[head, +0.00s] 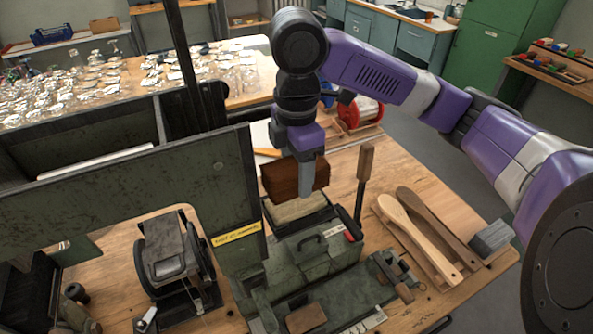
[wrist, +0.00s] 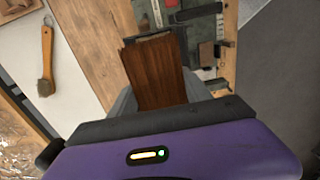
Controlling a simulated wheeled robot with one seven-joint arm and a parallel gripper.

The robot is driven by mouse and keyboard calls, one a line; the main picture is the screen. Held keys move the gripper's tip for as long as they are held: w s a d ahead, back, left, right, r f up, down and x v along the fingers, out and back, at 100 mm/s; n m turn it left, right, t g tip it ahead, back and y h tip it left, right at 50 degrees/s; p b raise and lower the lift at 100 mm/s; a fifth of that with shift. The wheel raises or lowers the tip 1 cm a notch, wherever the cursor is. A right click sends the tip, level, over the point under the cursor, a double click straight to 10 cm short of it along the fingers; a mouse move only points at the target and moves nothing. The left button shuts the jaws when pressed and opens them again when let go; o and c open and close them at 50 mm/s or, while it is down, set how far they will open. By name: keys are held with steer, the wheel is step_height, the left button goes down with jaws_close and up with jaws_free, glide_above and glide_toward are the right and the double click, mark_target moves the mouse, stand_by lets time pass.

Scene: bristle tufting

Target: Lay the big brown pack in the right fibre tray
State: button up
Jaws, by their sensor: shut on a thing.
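The big brown pack (head: 282,183) is a dark reddish-brown block. My gripper (head: 306,188) is shut on it and holds it in the air above the green machine. In the wrist view the pack (wrist: 158,72) lies between the two grey fingers of my gripper (wrist: 158,98), its long grain running away from the camera. Below the pack in the head view is a pale tan block (head: 297,209) in a dark tray-like frame (head: 346,220) on top of the machine. The pack hides part of it, and I cannot tell the left and right fibre trays apart.
The green machine (head: 310,262) has a handle on its front. A dark green upright panel (head: 150,195) stands close on the left. An upright wooden-handled tool (head: 364,170) stands just right. Wooden brush bodies (head: 415,235) and a grey block (head: 491,238) lie further right.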

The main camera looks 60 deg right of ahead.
steer(key=shift+f+b, duration=0.5)
steer(key=shift+f, duration=0.3)
stand_by(0.4)
steer(key=o, duration=1.8)
steer(key=shift+o, duration=0.2)
steer(key=shift+r, duration=0.15)
steer(key=shift+r+p, duration=3.8)
steer(key=shift+r, duration=0.1)
